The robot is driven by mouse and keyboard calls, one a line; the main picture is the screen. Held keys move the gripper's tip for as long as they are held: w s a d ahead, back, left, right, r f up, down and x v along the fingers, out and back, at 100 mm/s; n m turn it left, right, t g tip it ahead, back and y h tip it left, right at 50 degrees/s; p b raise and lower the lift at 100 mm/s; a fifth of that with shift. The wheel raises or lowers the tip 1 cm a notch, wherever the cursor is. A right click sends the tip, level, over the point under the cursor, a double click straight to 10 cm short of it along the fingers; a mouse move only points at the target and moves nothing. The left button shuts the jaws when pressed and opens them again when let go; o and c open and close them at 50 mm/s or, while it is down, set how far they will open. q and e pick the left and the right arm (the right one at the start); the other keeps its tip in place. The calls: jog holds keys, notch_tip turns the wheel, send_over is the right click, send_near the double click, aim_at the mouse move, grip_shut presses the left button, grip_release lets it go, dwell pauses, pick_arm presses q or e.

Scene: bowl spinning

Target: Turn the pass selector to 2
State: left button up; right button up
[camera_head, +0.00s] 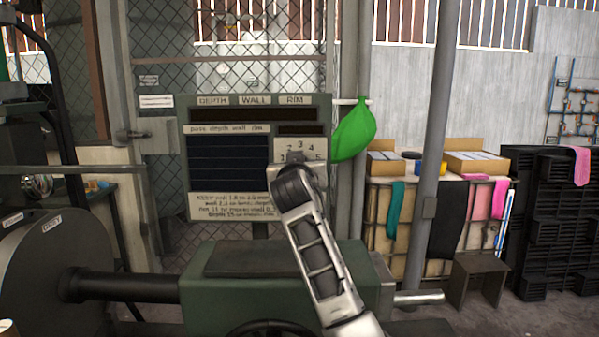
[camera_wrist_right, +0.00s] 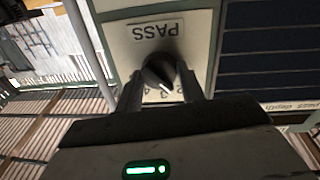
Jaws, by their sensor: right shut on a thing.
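The pass selector is a dark round knob (camera_wrist_right: 158,72) on a pale plate (camera_wrist_right: 128,47) marked PASS, which appears upside down in the right wrist view. My right gripper (camera_wrist_right: 163,84) is shut on the knob, with one finger on each side. The knob's white pointer line slants down and right in that view, near the 3 and 2 side; the exact number is hard to read. In the head view, my right gripper (camera_head: 292,178) is against the panel and hides the knob. The numbers on the dial plate (camera_head: 312,147) show above it. My left gripper is not in view.
The grey panel (camera_head: 224,112) has DEPTH, WALL and RIM labels and a dark display (camera_head: 228,162). A green machine body (camera_head: 225,290) stands below. A grey pole (camera_head: 432,130) stands further right.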

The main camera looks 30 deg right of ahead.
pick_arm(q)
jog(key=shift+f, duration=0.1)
pick_arm(e)
jog(key=shift+m, duration=0.3)
jog(key=o, duration=1)
jog(key=shift+c, duration=0.2)
jog(key=shift+s, duration=0.1)
pick_arm(q)
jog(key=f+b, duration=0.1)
jog(key=b, duration=0.2)
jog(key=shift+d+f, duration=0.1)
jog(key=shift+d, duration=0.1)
pick_arm(e)
jog(key=v, duration=1.6)
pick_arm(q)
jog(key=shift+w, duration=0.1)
